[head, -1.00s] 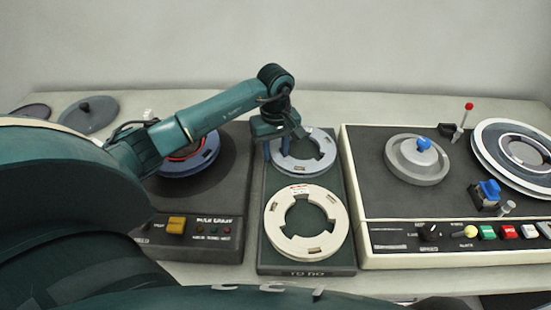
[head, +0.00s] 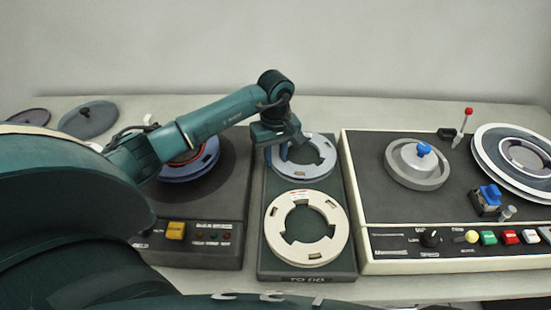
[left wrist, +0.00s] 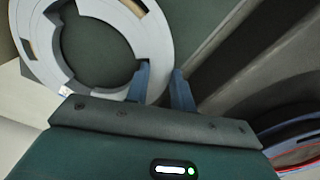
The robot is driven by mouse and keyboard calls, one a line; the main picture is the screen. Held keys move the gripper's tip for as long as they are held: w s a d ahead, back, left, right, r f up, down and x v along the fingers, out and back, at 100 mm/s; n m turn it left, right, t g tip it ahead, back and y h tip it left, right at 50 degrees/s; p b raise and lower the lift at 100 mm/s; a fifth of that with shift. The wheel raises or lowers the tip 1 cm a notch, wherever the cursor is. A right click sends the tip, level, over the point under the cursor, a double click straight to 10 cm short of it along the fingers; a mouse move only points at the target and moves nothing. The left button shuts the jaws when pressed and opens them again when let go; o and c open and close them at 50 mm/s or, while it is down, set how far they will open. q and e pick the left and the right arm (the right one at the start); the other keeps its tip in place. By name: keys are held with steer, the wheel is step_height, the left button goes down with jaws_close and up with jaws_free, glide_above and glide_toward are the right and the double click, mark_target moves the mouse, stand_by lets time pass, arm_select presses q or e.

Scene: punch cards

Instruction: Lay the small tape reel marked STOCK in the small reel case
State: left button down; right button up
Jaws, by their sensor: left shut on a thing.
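A grey-blue reel (head: 322,168) lies at the back of the dark tray (head: 262,225); it also shows in the left wrist view (left wrist: 160,38). My left gripper (head: 279,155) is shut on the left part of its rim, with the fingers (left wrist: 160,88) on either side of the ring. A cream reel (head: 337,240) with a small red-printed label lies in the front of the tray. I cannot read STOCK on either reel. I cannot identify the small reel case for certain. My right gripper is not in view.
Left of the tray stands a dark machine with a blue reel (head: 205,164) under my arm. Right is a cream-edged tape deck (head: 360,190) with a grey hub, lever and large reel. A dark knobbed disc (head: 88,120) and another dark disc (head: 28,117) lie at the back left.

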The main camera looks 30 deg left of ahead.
arm_select(q)
steer(key=shift+r, duration=0.1)
steer(key=shift+r+p, duration=1.85)
steer(key=shift+r, duration=1.1)
step_height(320, 180, up, 7)
steer(key=p, duration=0.3)
